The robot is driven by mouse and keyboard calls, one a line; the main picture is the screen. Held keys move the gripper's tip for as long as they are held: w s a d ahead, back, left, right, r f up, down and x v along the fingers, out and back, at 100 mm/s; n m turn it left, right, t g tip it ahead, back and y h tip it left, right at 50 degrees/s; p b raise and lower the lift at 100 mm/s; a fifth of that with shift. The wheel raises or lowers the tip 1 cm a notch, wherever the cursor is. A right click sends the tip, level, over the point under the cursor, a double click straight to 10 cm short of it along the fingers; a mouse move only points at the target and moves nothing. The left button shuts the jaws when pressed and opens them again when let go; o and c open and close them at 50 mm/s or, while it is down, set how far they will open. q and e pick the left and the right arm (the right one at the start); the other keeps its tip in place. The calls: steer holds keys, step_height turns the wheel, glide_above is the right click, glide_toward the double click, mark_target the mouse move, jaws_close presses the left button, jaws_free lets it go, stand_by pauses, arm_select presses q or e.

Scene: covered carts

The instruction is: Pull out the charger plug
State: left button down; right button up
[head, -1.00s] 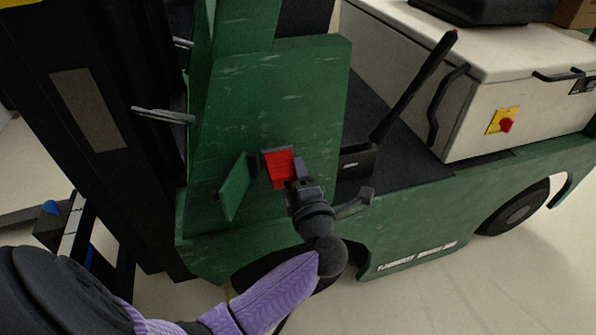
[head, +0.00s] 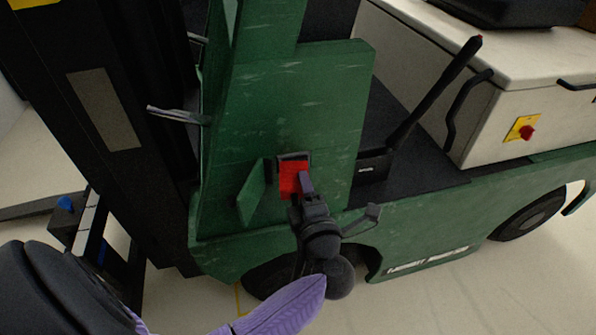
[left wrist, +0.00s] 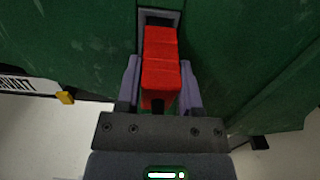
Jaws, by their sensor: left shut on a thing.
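The red charger plug (head: 293,181) is at the socket (head: 291,157) in the truck's green side panel. In the left wrist view the plug (left wrist: 160,62) lies between the two purple fingers, with the grey socket frame (left wrist: 145,20) just beyond it. A dark part of the socket shows past the plug's far end. I cannot tell whether the plug's tip is still inside. My left gripper (head: 301,186) is shut on the plug; it also shows in the left wrist view (left wrist: 159,84). My right gripper is not in view.
A green flap (head: 252,192) stands open left of the socket. The truck's dark mast (head: 108,110) rises at left, with a metal handle (head: 178,115) near it. A black lever (head: 440,87) and a white battery box (head: 490,120) are at right. Pale floor shows below.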

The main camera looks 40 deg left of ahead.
arm_select(q)
steer(key=shift+s+f+g, duration=0.3)
steer(key=shift+s+f, duration=0.15)
steer(key=shift+p+v, duration=0.3)
steer(key=shift+v, duration=0.55)
steer(key=shift+w+d+r, duration=0.1)
steer(key=shift+d+r, duration=0.1)
steer(key=shift+v, duration=1.05)
steer(key=shift+r, duration=0.1)
